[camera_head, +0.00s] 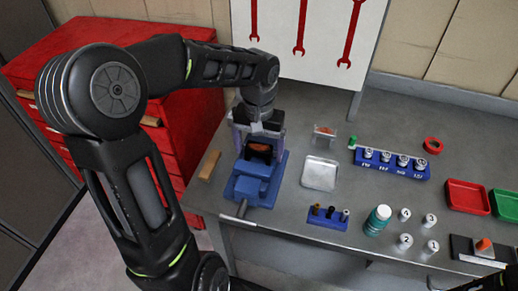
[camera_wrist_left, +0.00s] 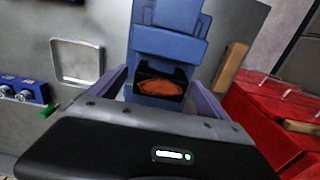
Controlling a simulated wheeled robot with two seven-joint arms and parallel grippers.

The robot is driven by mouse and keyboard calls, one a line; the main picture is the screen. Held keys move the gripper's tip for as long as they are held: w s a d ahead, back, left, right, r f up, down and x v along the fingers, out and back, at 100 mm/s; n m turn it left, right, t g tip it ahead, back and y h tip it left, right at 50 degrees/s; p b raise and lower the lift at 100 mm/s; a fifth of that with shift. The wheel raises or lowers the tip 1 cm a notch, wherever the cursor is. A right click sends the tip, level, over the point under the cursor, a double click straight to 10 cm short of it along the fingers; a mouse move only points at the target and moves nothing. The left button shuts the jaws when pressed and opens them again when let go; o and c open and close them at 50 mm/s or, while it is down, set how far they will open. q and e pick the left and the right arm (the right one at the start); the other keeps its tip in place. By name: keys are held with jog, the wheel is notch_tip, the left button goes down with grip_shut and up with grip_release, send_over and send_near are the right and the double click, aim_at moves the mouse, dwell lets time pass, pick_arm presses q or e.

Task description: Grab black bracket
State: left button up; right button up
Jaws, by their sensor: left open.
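The black bracket (camera_head: 260,148), with an orange-brown patch in its opening, sits at the blue vise (camera_head: 250,188) on the left of the bench. In the left wrist view the black bracket (camera_wrist_left: 162,71) shows ahead, against the blue vise (camera_wrist_left: 166,42). My left gripper (camera_head: 257,139) is open above the vise, with one finger on each side of the bracket. In the left wrist view the fingers of my left gripper (camera_wrist_left: 160,97) flank the bracket; I cannot tell if they touch it. The gripper's body hides the near part. My right gripper's fingers are not visible.
A metal tray (camera_head: 320,174) and a small clear stand (camera_head: 324,133) are right of the vise. A wooden block (camera_head: 209,165) lies left of it. A blue rack (camera_head: 327,218), a teal bottle (camera_head: 378,220) and red drawers (camera_head: 185,120) are near.

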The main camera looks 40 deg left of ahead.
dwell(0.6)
pick_arm(q)
grip_shut()
dwell(0.8)
